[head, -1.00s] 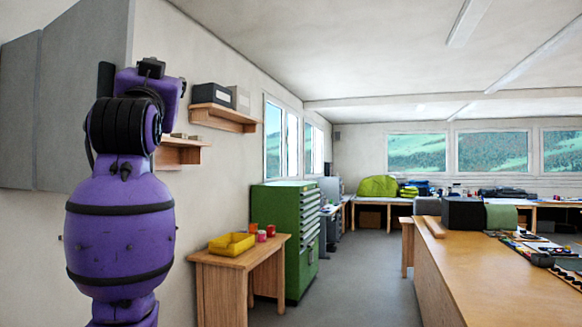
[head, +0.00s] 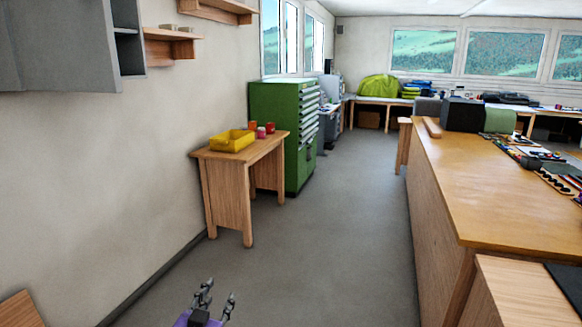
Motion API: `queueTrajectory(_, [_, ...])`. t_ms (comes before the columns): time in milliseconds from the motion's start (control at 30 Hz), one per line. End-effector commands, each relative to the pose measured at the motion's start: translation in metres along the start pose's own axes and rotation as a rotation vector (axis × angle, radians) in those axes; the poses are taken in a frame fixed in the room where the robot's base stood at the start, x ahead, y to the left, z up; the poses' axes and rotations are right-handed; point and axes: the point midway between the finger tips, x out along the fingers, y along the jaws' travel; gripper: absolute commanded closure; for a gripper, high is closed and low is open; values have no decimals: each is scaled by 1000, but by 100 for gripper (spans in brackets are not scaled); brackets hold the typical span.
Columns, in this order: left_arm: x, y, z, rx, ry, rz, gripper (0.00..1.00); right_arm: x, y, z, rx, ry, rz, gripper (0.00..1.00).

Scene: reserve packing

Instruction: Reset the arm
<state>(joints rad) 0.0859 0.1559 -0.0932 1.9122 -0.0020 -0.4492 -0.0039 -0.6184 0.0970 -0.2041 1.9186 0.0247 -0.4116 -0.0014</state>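My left gripper (head: 214,299) shows at the bottom of the head view, low over the grey floor. Its two grey fingers stand apart with nothing visible between them, and a bit of its purple wrist shows below. The rest of my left arm is outside the picture. My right gripper is not in view.
A small wooden table (head: 231,170) with a yellow tray (head: 232,141) and red cups stands by the left wall. A green drawer cabinet (head: 272,133) is behind it. A long wooden workbench (head: 480,190) fills the right. The grey floor (head: 330,240) between is clear.

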Motion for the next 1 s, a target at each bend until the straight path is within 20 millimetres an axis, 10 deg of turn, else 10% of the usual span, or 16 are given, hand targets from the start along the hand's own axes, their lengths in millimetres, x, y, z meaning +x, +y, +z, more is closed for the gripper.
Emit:
queueTrajectory(200, [-92, 36, 146, -85, -229, 29, 64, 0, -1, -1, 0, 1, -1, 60])
queueTrajectory(500, [-239, 71, 283, -170, -531, 23, 64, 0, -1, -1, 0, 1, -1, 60])
queueTrajectory(700, [-290, 73, 315, -188, -622, 6, 64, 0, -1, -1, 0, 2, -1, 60])
queueTrajectory(1000, [-295, 73, 319, -189, -633, 4, 64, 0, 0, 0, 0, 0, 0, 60])
